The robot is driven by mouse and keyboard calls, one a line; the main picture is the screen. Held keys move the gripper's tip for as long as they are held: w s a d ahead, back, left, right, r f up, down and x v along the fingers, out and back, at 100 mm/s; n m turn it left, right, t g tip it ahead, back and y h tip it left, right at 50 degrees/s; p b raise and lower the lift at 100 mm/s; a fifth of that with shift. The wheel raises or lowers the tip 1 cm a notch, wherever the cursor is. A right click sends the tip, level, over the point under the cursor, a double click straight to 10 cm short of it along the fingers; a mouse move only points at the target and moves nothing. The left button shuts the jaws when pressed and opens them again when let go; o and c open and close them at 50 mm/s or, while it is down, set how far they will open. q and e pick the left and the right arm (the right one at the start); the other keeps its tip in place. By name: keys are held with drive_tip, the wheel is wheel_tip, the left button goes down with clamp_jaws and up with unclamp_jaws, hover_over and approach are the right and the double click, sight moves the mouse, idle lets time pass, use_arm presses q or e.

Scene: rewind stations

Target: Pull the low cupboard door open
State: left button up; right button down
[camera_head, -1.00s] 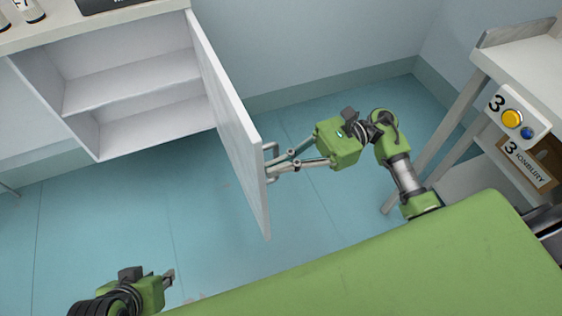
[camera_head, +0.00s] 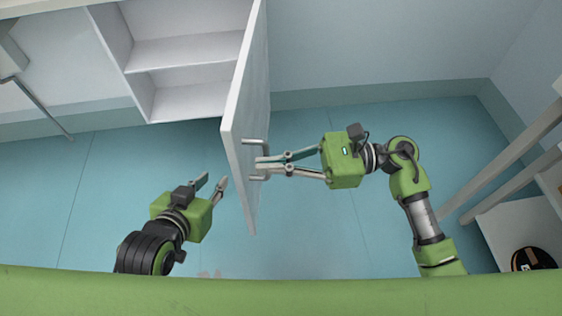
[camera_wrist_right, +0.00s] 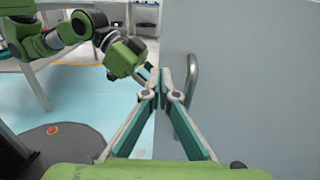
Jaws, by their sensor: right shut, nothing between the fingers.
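The low cupboard door (camera_head: 247,90) stands swung out from the cupboard (camera_head: 180,85), whose shelved inside shows. In the head view I see the door nearly edge-on. Its bar handle (camera_head: 257,142) is on the right face, near the free end; it also shows in the right wrist view (camera_wrist_right: 192,75). My right gripper (camera_head: 259,168) is shut and empty at the handle. In the wrist view its fingertips (camera_wrist_right: 176,90) are just left of the bar; I cannot tell whether they touch it. My left gripper (camera_head: 212,184) is open and empty, left of the door.
The blue floor (camera_head: 310,235) is clear around the door. A pale stand (camera_head: 540,190) with a low shelf is at the right. A thin metal leg (camera_head: 45,108) shows at the far left.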

drive_tip(key=shift+d, duration=0.15)
drive_tip(key=w+d, duration=0.1)
drive_tip(key=d, duration=1)
drive_tip(key=shift+d, duration=0.4)
